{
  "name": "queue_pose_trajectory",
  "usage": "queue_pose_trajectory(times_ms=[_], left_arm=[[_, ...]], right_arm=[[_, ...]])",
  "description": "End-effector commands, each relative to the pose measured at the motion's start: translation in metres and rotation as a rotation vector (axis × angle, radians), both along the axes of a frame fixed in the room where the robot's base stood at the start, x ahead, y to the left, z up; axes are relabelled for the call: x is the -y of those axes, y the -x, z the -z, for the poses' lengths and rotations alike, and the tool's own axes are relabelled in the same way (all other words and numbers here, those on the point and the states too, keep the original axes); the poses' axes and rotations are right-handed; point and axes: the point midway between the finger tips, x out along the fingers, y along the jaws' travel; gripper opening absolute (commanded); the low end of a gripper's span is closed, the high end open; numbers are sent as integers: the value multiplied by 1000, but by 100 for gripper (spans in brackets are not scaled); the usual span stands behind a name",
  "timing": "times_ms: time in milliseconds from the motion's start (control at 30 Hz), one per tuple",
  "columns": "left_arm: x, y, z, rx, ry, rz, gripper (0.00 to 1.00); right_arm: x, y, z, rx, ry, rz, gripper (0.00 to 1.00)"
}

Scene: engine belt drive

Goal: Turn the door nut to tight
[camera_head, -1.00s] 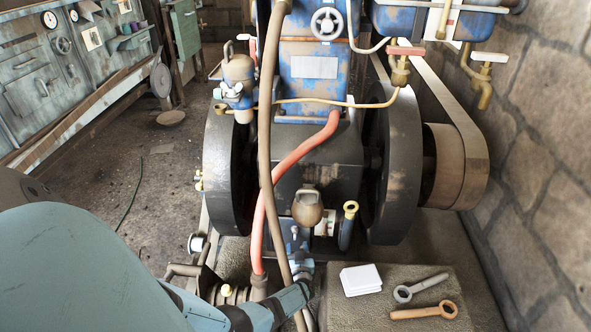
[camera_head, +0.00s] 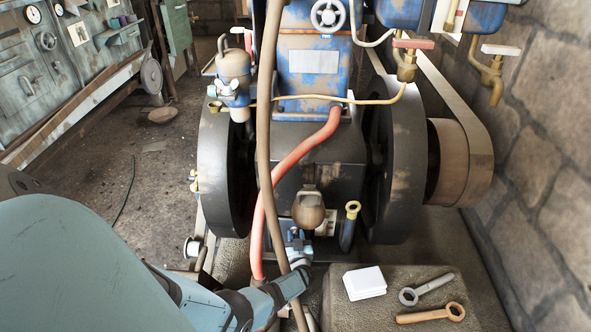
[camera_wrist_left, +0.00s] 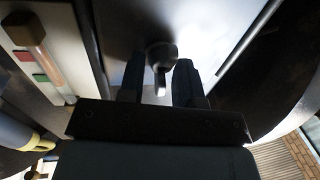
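A dark rounded nut with a short grey lever-like stem (camera_wrist_left: 161,62) shows in the left wrist view, against a pale flat surface; I take it for the door nut. My left gripper (camera_wrist_left: 158,82) has its two dark fingers apart, one on each side of the stem. The stem is close to the right finger, and a gap shows on its left. In the head view my left gripper (camera_head: 298,240) is at the front of the engine (camera_head: 315,160), just below a brown rounded vessel (camera_head: 308,210). The nut cannot be made out there. My right gripper is not in view.
A brown hose (camera_head: 264,150) and a red hose (camera_head: 290,165) run down beside my left gripper. Flywheels (camera_head: 395,170) stand on both sides. A stone block (camera_head: 400,280) at the lower right bears a white box (camera_head: 364,283), a grey wrench (camera_head: 425,290) and an orange-brown wrench (camera_head: 430,314).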

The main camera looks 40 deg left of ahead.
Motion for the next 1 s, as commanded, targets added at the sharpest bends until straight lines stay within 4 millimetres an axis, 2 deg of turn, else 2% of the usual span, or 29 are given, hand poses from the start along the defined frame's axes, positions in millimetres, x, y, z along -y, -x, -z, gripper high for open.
queue_pose_trajectory(times_ms=[33,100,133,267,400,600,733,933,967,1000], left_arm=[[0,0,0,0,0,0,20],[0,0,0,0,0,0,4],[0,0,0,0,0,0,0],[0,0,0,-11,-15,-1,0],[0,0,2,-102,-123,-3,0],[0,-1,2,-222,-269,-1,0],[0,-1,1,-239,-289,-2,0],[0,-1,1,-238,-287,-2,0],[0,-1,1,-238,-287,-2,31],[0,-1,1,-238,-287,-2,40]], right_arm=[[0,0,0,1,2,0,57],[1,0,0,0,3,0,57],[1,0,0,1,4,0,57],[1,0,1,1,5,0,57],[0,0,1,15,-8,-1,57],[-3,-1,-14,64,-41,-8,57],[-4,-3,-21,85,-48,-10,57],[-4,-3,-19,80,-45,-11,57],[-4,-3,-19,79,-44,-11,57],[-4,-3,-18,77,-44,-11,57]])
